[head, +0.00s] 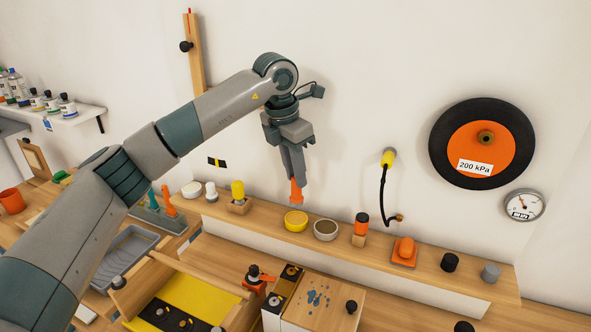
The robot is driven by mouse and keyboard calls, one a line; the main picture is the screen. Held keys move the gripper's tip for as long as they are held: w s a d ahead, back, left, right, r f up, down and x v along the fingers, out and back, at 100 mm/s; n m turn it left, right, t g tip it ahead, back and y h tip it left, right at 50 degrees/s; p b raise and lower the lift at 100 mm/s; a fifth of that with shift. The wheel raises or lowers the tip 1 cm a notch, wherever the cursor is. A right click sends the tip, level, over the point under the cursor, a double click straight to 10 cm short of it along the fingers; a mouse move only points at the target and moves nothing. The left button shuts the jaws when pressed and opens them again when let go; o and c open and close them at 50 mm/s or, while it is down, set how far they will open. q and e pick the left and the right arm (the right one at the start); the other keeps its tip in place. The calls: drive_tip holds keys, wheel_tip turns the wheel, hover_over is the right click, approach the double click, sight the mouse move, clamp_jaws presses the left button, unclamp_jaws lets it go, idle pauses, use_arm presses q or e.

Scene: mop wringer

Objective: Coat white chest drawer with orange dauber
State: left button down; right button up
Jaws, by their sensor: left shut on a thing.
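My left gripper (295,177) is shut on an orange dauber (296,191), which hangs down from the fingers. The gripper blocks part of the dauber's upper end. The dauber is in the air above the wall shelf, over a round yellow pot (296,222). A small wooden chest (335,290) with blue-grey spots on its top stands at the bottom middle. A pale side shows at its lower left; I cannot tell which part is the white drawer. My right gripper is not in view.
A black hose (382,190) hangs on the wall. A grey tray (127,255) and a yellow-lined box (195,298) lie lower left.

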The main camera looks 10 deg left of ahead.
sight(295, 198)
use_arm(q)
drive_tip(key=shift+f+b, duration=0.5)
drive_tip(key=shift+f, duration=1.35)
drive_tip(key=shift+f+b, duration=0.55)
drive_tip(key=shift+b, duration=0.3)
idle(1.1)
drive_tip(key=shift+r, duration=0.15)
drive_tip(key=shift+r+p, duration=0.95)
drive_tip(key=shift+r, duration=1.95)
drive_tip(key=shift+f, duration=0.2)
drive_tip(key=shift+f+b, duration=1.9)
drive_tip(key=shift+f, duration=0.4)
drive_tip(key=shift+f+b, duration=0.3)
drive_tip(key=shift+b, duration=0.05)
